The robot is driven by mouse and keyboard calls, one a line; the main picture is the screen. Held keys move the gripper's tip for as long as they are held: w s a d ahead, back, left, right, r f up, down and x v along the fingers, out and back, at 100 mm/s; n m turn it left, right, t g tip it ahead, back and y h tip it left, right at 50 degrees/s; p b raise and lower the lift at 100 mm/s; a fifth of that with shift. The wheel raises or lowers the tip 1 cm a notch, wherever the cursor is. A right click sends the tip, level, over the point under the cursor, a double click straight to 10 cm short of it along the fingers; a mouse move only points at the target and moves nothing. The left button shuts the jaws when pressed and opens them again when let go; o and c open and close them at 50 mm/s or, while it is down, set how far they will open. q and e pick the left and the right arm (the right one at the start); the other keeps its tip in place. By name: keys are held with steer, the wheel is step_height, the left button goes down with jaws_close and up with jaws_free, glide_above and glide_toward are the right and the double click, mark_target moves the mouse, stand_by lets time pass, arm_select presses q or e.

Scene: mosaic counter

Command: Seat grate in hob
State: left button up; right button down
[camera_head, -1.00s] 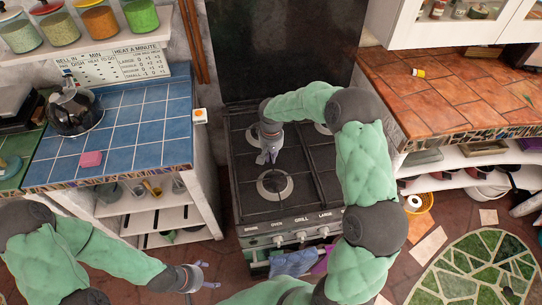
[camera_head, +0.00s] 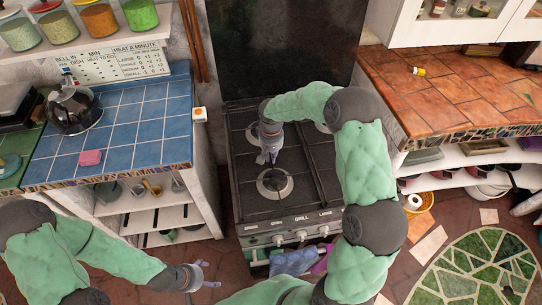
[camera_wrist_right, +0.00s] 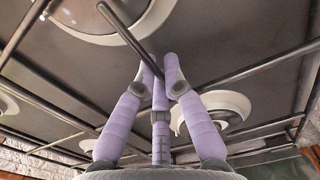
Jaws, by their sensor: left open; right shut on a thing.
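The black hob (camera_head: 243,207) tops the cooker at centre, with pale burner rings. A dark wire grate (camera_wrist_right: 235,75) shows in the right wrist view as thin bars across the hob. My right gripper (camera_head: 268,157) points down over the left side of the hob, behind the front left burner (camera_head: 274,184). In the right wrist view its lilac fingers (camera_wrist_right: 160,75) are shut on a bar of the grate. I cannot tell whether the grate touches the hob all round. My right arm hides part of the hob's right side. My left gripper (camera_head: 203,277) is open and empty, low in front of the cooker's left side.
A blue tiled counter (camera_head: 125,135) with a kettle (camera_head: 74,108) and a pink block (camera_head: 90,157) stands to the left. A terracotta tiled counter (camera_head: 450,95) lies to the right. A dark panel (camera_head: 280,45) rises behind the hob. Cloths (camera_head: 292,262) hang at the cooker's front.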

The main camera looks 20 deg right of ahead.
steer(key=shift+f, duration=0.1)
steer(key=c, duration=1.3)
jaws_free()
steer(key=shift+o, duration=0.2)
steer(key=shift+s+f, duration=0.1)
step_height(320, 180, up, 12)
